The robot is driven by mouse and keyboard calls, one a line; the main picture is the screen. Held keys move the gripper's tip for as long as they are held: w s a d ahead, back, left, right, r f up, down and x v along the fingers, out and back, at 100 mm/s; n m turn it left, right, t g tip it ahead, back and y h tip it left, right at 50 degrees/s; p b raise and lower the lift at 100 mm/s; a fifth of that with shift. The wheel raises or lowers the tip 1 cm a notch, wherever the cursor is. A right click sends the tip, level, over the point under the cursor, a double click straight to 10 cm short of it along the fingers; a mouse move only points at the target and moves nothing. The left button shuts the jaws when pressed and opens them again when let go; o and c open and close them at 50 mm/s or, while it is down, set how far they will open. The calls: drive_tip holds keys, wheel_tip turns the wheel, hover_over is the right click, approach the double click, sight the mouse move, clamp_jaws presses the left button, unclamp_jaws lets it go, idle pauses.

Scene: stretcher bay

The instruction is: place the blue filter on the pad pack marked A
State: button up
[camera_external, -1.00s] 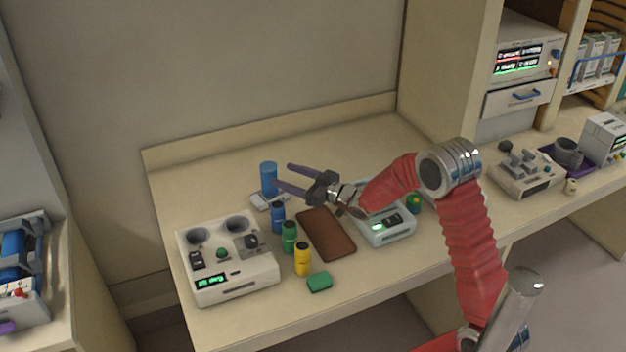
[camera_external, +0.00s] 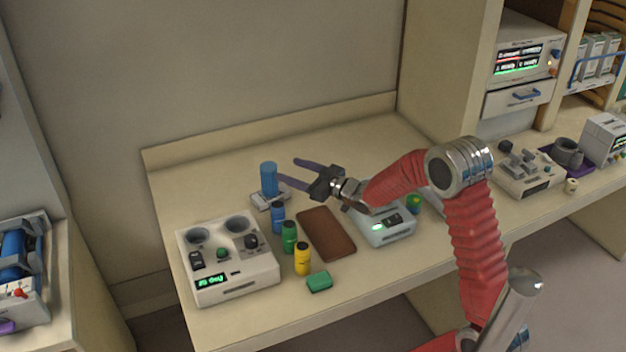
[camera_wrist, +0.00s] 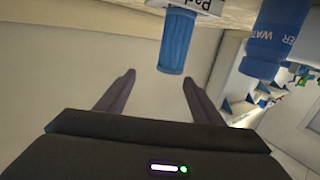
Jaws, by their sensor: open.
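The blue filter (camera_external: 268,178) is an upright blue cylinder. It stands on a small white pad pack (camera_external: 277,203) towards the back left of the bench. The wrist view shows the filter (camera_wrist: 177,44) against the white pack (camera_wrist: 205,6), where part of the word "Pad" can be read. The letter A cannot be made out. My gripper (camera_external: 287,171) is open and empty, with its purple fingers just right of the filter, pointing towards it. In the wrist view the filter lies beyond the fingertips (camera_wrist: 158,78), clear of both.
A blue water bottle (camera_external: 278,217), a green bottle (camera_external: 289,237) and a yellow bottle (camera_external: 302,259) stand in front of the pack. A white device (camera_external: 228,270) is at left, a brown pad (camera_external: 326,233) and another device (camera_external: 388,232) at right. The bench's back is clear.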

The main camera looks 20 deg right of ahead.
drive_tip(key=s+d+r+m+g+h, duration=0.2)
drive_tip(key=s+d+r+h, duration=0.2)
drive_tip(key=s+d, duration=0.35)
drive_tip(key=s+d+r+m+g+h, duration=0.1)
drive_tip(key=s+d+r+m+h, duration=0.3)
drive_tip(key=s+d, duration=0.35)
drive_tip(key=s+d+f+g, duration=0.1)
drive_tip(key=s+f+g, duration=0.1)
drive_tip(key=s, duration=1.2)
drive_tip(key=s+f+g+h, duration=0.1)
drive_tip(key=s+g, duration=0.3)
drive_tip(key=s, duration=1)
drive_tip(key=shift+s+d+f+m, duration=0.3)
drive_tip(key=shift+s+d+f, duration=0.1)
drive_tip(key=shift+f, duration=0.25)
